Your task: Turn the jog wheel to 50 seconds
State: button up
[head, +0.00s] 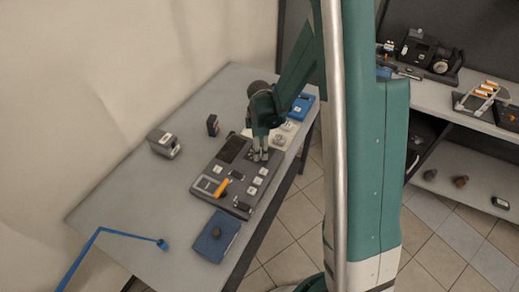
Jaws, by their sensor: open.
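A dark control panel (208,187) lies on the grey table, with white buttons, an orange piece (221,187) and a small dark screen (232,149). My gripper (261,157) points down over the far right part of this panel, its fingers open and close to the surface. I cannot make out the jog wheel for certain; the fingers cover part of the panel there. Whether the fingers touch anything is too small to tell. No seconds reading is legible.
A blue box with a dark knob (216,232) sits at the near edge. A grey device (163,143), a small black box (212,125) and a blue device (301,106) stand around the panel. A blue jointed rod (95,240) crosses the table's left. Shelves (450,150) stand at right.

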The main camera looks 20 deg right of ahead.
jog(key=shift+f, duration=0.3)
jog(key=shift+c, duration=0.4)
jog(key=c, duration=0.8)
